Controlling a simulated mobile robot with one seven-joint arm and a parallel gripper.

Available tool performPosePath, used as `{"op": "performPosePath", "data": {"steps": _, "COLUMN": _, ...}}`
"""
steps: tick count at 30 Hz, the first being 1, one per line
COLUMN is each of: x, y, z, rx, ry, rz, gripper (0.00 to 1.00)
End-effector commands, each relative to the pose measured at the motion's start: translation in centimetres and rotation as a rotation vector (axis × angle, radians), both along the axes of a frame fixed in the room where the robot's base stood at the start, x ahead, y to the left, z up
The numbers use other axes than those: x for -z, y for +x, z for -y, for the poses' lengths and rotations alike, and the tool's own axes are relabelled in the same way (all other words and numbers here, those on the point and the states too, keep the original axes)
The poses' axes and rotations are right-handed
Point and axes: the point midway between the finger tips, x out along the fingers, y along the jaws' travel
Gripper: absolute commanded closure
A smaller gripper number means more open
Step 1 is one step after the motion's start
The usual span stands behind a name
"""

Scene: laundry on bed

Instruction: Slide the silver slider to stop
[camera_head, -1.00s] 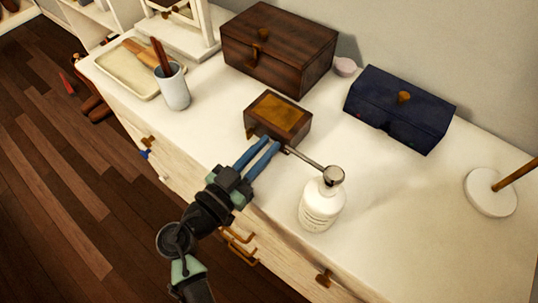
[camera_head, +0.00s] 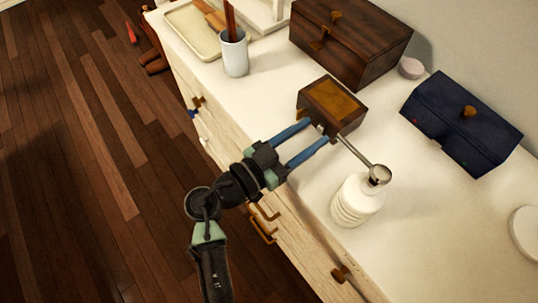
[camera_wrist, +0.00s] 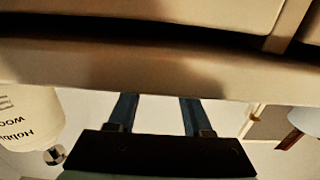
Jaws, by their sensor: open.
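A small dark wooden box (camera_head: 333,104) with an amber-brown top panel sits on the white dresser top in the head view. A thin metal crank (camera_head: 357,153) with a round silver knob (camera_head: 380,174) sticks out from its front right, over the white bottle. My gripper (camera_head: 317,131) is open, its two blue fingertips at the box's front face. A small pale metallic bit (camera_head: 321,128) shows between the fingertips; it may be the silver slider, but it is too small to be sure. The wrist view shows both fingers apart; the slider cannot be made out there.
A white ribbed bottle (camera_head: 357,201) stands close to the right of my gripper. A larger wooden chest (camera_head: 350,45) and a dark blue box (camera_head: 462,120) are behind. A white cup (camera_head: 234,55) and a tray (camera_head: 190,28) are at left. Drawer handles jut out below my arm.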

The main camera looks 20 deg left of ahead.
Motion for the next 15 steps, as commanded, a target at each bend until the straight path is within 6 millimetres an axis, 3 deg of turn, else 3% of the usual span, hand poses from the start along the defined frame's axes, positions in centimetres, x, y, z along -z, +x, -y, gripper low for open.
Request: {"op": "performPosePath", "data": {"steps": 15, "x": 0.1, "y": -8.3, "z": -6.2, "rx": -0.005, "ry": 0.001, "rz": 0.000, "gripper": 0.50}}
